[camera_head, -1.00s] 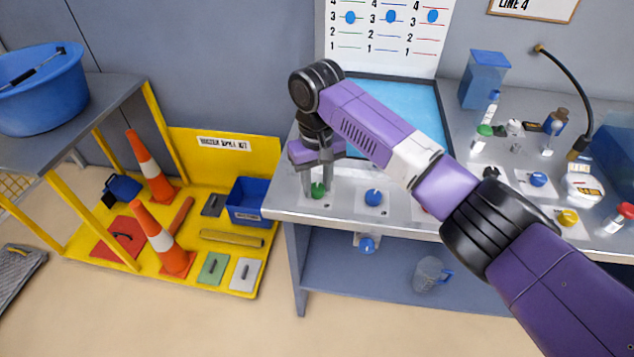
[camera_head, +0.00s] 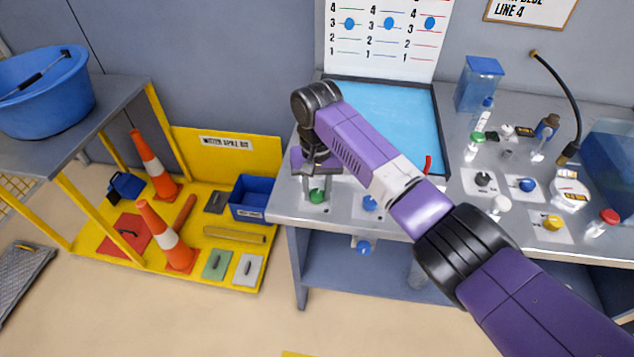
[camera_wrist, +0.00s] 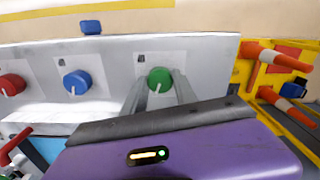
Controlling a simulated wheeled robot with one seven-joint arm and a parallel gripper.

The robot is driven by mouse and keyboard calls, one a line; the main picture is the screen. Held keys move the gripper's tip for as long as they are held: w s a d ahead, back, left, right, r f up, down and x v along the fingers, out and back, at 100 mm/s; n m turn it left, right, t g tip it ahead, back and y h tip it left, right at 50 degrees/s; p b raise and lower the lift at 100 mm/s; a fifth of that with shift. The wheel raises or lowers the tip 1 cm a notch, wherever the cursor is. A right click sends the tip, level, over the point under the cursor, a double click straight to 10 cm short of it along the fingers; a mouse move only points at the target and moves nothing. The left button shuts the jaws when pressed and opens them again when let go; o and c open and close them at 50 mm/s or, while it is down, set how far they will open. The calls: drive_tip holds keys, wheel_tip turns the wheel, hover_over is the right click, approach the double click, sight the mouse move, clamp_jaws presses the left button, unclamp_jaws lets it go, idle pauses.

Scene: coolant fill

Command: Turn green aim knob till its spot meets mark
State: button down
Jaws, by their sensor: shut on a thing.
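The green knob (camera_head: 317,195) sits on a pale square plate at the left front of the metal bench. My gripper (camera_head: 317,191) points down over it, with one finger on each side, shut on the knob. In the wrist view the knob (camera_wrist: 159,79) shows round between the two fingers (camera_wrist: 159,88), with a pale pointer line on the side toward my gripper. A small dark sign (camera_wrist: 141,57) is on the plate's far left corner there.
A blue knob (camera_head: 370,202) is close to the right of the green one, and a red knob (camera_wrist: 12,84) shows beyond it in the wrist view. A blue tray (camera_head: 398,120) lies behind. Bottles and more knobs crowd the bench's right side.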

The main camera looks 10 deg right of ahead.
sight(317, 193)
drive_tip(key=shift+r+m+p, duration=0.1)
drive_tip(key=shift+m+p, duration=0.35)
drive_tip(key=shift+m, duration=0.15)
drive_tip(key=shift+w, duration=0.1)
drive_tip(key=c, duration=1)
unclamp_jaws()
drive_tip(key=shift+o, duration=0.2)
wheel_tip(317, 193, up, 8)
drive_tip(key=shift+f+b, duration=0.15)
drive_tip(key=shift+b, duration=0.2)
